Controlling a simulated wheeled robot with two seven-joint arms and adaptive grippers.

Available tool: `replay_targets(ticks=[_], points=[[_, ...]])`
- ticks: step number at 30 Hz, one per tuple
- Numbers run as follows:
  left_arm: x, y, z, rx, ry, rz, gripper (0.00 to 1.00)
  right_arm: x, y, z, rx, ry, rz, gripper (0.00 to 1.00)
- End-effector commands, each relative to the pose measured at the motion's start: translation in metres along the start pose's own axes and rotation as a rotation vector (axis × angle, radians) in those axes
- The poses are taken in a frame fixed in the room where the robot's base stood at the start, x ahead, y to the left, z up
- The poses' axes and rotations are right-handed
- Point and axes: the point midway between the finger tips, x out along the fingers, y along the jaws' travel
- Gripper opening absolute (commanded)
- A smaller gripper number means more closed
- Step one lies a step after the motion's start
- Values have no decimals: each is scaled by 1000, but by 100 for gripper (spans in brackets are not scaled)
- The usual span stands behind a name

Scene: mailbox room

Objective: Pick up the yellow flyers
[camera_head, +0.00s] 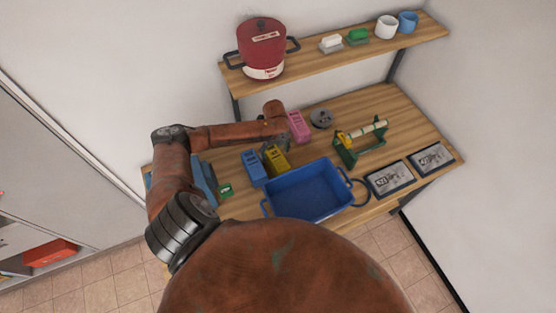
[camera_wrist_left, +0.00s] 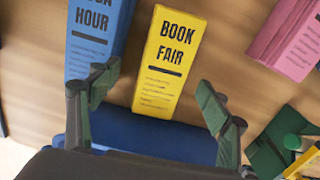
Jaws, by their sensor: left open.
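The yellow flyers (camera_head: 277,159) form an upright-looking block on the wooden table, between the blue flyers (camera_head: 253,166) and the pink flyers (camera_head: 298,127). In the left wrist view the yellow flyers (camera_wrist_left: 168,62) read "BOOK FAIR" and lie ahead between my fingers. My left gripper (camera_wrist_left: 158,81) is open and empty, with one green-padded finger on each side of the yellow stack. The left finger overlaps the blue flyers (camera_wrist_left: 97,38) in the picture. Contact cannot be told. In the head view my left forearm reaches over the table and hides part of this area. My right gripper is out of view.
A blue bin (camera_head: 312,190) stands just in front of the flyers. A green holder (camera_head: 358,150) with a roll, and two dark-framed signs (camera_head: 390,178), are to the right. A shelf (camera_head: 335,55) with a red pot (camera_head: 262,48) hangs above the back edge.

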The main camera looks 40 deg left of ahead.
Motion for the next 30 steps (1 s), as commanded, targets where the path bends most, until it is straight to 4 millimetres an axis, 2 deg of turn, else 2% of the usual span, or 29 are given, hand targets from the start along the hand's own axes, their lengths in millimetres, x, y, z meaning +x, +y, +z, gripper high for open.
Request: replay_targets(ticks=[1,5,12,15,23,30], points=[[5,-4,-3,3,3,-2,71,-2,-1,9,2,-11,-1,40],[17,-7,-4,9,3,-4,71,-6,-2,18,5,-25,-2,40],[51,-6,-2,9,4,-5,71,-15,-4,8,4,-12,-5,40],[59,-6,-2,9,2,-5,71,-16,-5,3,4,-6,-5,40],[62,-5,-2,9,1,-7,70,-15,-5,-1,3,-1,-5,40],[61,-5,-1,8,2,-7,54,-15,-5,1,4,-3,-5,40]])
